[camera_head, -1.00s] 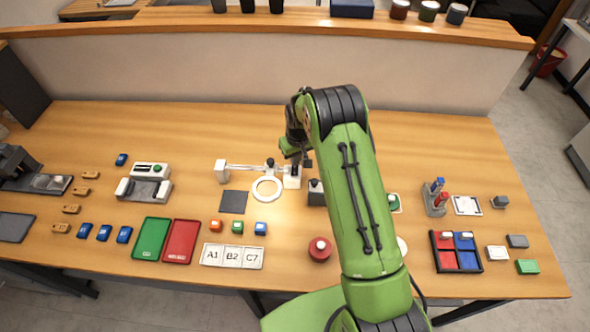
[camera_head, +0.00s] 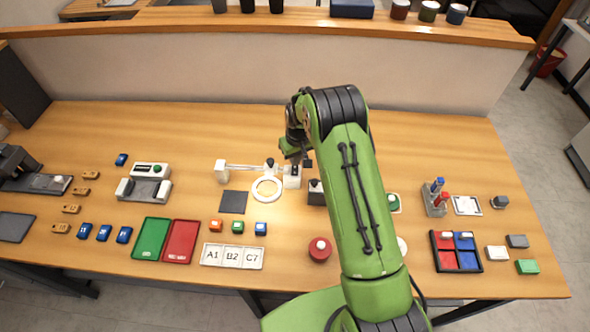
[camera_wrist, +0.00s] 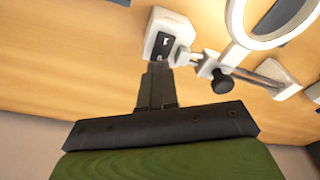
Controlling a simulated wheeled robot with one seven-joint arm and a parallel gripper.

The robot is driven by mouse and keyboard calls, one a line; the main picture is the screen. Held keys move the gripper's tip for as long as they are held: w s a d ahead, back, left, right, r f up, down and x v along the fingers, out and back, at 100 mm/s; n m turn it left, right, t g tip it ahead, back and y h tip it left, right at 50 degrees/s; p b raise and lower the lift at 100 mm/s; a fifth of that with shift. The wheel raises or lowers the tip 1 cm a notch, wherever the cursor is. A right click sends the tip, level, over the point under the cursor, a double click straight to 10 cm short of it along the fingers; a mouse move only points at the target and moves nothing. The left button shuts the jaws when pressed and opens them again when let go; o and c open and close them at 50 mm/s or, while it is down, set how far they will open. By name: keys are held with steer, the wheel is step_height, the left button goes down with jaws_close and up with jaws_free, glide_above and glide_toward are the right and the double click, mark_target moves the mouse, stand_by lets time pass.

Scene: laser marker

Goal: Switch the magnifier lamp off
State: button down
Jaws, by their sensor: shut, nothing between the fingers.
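The magnifier lamp stands on the table, with a white ring (camera_head: 267,189), a white jointed arm (camera_head: 243,168) and a white base block (camera_head: 292,178). In the wrist view its ring (camera_wrist: 233,22) is at the top right and its base (camera_wrist: 183,27) is at the top middle. A black switch plate (camera_wrist: 164,43) with a small white mark sits on the base. My gripper (camera_wrist: 160,66) is shut and empty, its tips right at the edge of the base by the switch. I cannot tell whether they touch it. In the head view my arm partly hides the fingers.
A dark square mat (camera_head: 233,202) lies left of the ring. A red round button (camera_head: 320,249) and small coloured blocks are nearer the front. The table behind the lamp is clear.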

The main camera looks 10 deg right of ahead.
steer(key=shift+f+b, duration=0.8)
steer(key=shift+f, duration=0.15)
stand_by(0.5)
steer(key=shift+s+r, duration=0.1)
step_height(320, 180, up, 7)
steer(key=p, duration=0.3)
steer(key=shift+p, duration=0.3)
